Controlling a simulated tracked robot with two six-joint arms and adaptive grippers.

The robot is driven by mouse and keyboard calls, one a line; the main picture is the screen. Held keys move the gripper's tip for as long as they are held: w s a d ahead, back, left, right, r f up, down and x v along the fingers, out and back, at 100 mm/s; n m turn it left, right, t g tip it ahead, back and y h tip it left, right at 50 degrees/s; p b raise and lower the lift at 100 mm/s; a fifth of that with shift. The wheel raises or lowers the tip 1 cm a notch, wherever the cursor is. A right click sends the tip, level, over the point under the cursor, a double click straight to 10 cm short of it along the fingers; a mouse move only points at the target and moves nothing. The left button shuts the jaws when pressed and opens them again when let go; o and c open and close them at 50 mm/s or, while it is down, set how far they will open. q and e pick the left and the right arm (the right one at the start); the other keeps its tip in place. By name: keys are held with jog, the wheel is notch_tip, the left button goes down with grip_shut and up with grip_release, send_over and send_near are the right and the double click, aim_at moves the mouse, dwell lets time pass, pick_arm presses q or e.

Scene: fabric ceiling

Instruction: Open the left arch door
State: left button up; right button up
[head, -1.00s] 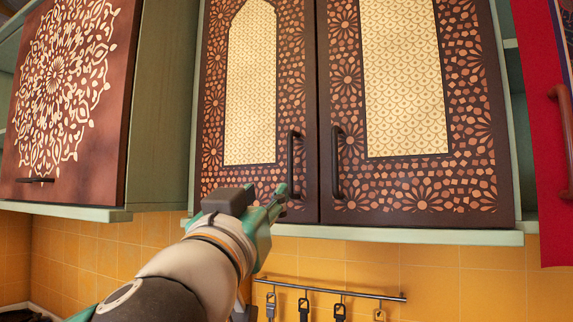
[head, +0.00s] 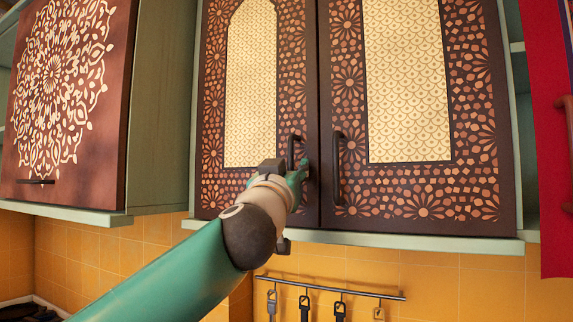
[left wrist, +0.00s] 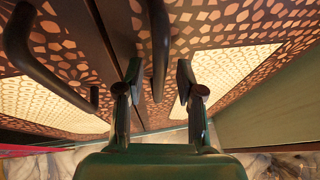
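The left arch door (head: 213,120) is a closed dark wooden cabinet door with an orange mosaic pattern and a cream arch panel. Its dark vertical handle (head: 291,148) is near its right edge. My left gripper (head: 301,174) is at this handle and hides its lower part. In the left wrist view my left gripper (left wrist: 158,82) is open, with the handle (left wrist: 160,45) between the lines of its two fingers. Neither finger clearly touches it. My right gripper is not in view.
The matching right door (head: 488,130) is closed, with its own handle (head: 337,168) close by on the right. A cabinet with a white mandala (head: 60,90) stands at left. Below hangs a rail (head: 350,291) with utensils.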

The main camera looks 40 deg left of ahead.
pick_arm(q)
jog(key=shift+w, duration=0.15)
jog(key=shift+c, duration=0.3)
grip_shut()
